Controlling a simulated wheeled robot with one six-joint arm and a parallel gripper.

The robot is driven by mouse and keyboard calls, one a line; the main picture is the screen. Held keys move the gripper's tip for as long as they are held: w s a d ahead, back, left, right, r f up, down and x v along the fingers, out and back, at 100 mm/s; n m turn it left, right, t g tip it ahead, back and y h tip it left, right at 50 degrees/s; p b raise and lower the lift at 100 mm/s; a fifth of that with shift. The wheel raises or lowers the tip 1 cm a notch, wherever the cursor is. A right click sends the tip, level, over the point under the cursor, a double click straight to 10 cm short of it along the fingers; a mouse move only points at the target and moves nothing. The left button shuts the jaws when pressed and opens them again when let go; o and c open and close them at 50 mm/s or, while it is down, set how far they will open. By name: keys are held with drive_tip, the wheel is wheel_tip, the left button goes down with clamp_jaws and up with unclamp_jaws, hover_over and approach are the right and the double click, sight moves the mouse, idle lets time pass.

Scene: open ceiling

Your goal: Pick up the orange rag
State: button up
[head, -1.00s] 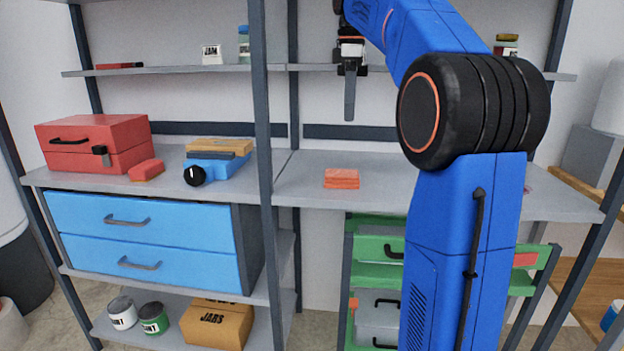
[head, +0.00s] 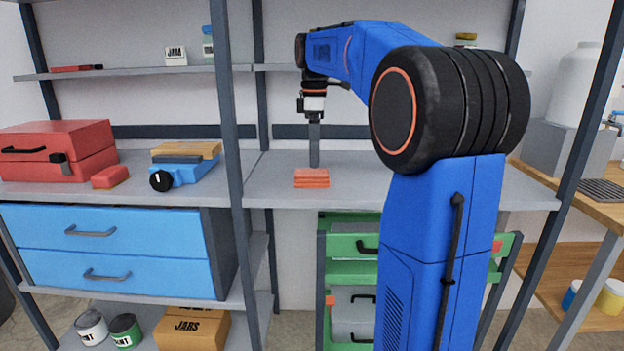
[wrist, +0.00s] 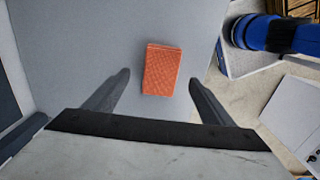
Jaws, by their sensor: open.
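The orange rag (head: 312,178) lies folded flat on the grey middle shelf (head: 365,185), right of the upright post. My gripper (head: 314,164) points down above the shelf, and in the head view its fingers overlap as one dark strip just behind the rag's top edge. In the wrist view the rag (wrist: 162,70) shows whole, ahead of the two open fingers and roughly centred between them. My gripper (wrist: 157,82) is empty there. The exact height of the fingertips over the shelf is hard to tell.
A dark post (head: 231,120) stands left of the rag. Beyond it are a blue tool (head: 190,172), a red block (head: 110,178) and a red toolbox (head: 60,140). An upper shelf (head: 140,73) runs behind my arm. The shelf around the rag is clear.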

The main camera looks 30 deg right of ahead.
sight(312, 172)
drive_tip(key=shift+a+f, duration=0.15)
drive_tip(key=shift+f, duration=1.1)
drive_tip(key=shift+a+f, duration=0.15)
drive_tip(key=shift+f, duration=1.1)
drive_tip(key=c, duration=1.2)
